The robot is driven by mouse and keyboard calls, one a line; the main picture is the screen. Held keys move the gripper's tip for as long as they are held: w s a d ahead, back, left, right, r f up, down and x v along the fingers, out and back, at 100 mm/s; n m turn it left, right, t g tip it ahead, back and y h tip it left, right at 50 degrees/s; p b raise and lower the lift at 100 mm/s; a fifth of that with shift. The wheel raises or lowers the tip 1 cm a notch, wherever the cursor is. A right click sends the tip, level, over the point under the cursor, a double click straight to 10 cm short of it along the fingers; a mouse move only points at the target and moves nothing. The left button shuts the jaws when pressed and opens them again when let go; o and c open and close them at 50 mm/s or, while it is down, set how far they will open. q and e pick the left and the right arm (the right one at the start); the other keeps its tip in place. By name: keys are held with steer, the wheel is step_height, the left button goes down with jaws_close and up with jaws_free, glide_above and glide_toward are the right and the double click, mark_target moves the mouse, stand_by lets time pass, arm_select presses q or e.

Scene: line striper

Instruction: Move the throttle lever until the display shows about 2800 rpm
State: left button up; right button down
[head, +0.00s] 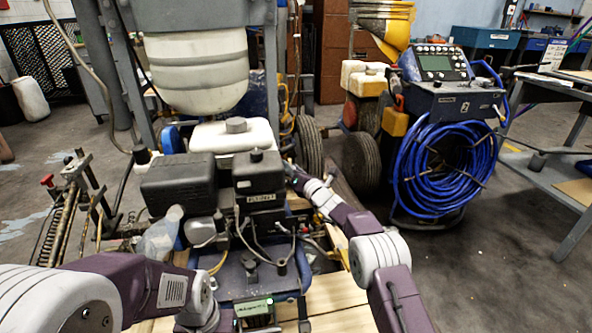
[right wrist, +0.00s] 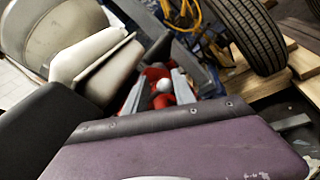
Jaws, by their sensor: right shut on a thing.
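The line striper's engine (head: 180,185) stands in the middle of the head view. My right arm reaches in from the right, and its dark gripper (head: 293,176) is at the engine's right side, where its fingertips are hard to see. In the right wrist view, the gripper (right wrist: 160,92) has its two grey fingers on either side of a pale round knob (right wrist: 163,86) with red parts around it. It is shut on this knob, which seems to be the throttle lever's. A small lit green display (head: 255,309) is at the bottom; its digits are too small to read.
A white tank (head: 232,136) stands behind the engine, with a large hopper (head: 198,70) above. A black tyre (right wrist: 255,35) and wooden boards (right wrist: 285,72) are close to my right gripper. A blue hose reel (head: 440,165) stands to the right. Open floor lies at the lower right.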

steer(key=c, duration=1)
jaws_free()
steer(key=shift+a+f, duration=0.15)
steer(key=shift+f, duration=0.25)
steer(key=shift+r, duration=0.15)
steer(key=shift+s+d+r, duration=0.1)
steer(key=shift+s+d, duration=0.1)
steer(key=shift+s, duration=0.05)
steer(key=p+v, duration=0.2)
steer(key=v, duration=0.6)
steer(key=shift+s+p, duration=0.2)
steer(key=shift+p, duration=0.15)
